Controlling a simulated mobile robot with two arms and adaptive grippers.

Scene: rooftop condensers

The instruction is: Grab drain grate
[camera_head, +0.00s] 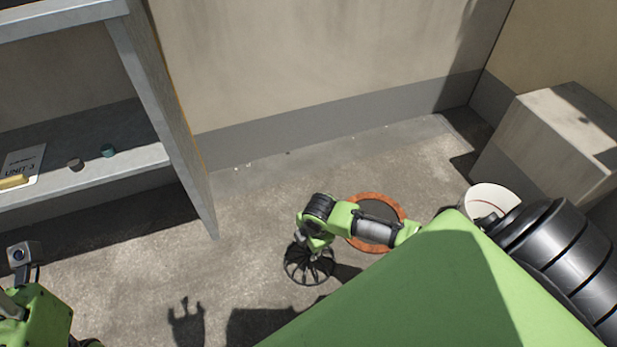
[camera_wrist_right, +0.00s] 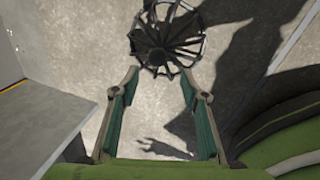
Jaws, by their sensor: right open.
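The drain grate is a dark, round, dome-shaped cage of bars (camera_head: 308,264) on the concrete floor. It also shows at the top of the right wrist view (camera_wrist_right: 168,38). My right gripper (camera_head: 316,250) is over the grate in the head view, partly covering it. In the wrist view its two green-padded fingers (camera_wrist_right: 159,78) are spread apart, with nothing between them, and the grate lies just beyond their tips. Of my left arm, only a green part with a small camera shows at the lower left of the head view; its fingers cannot be made out.
A dark round area with an orange-brown rim (camera_head: 360,242) lies on the floor behind my right forearm. A white bucket (camera_head: 490,197) and a concrete block (camera_head: 550,140) stand right. A grey shelf (camera_head: 100,172) at left holds a sign and small items. Open floor lies between shelf and grate.

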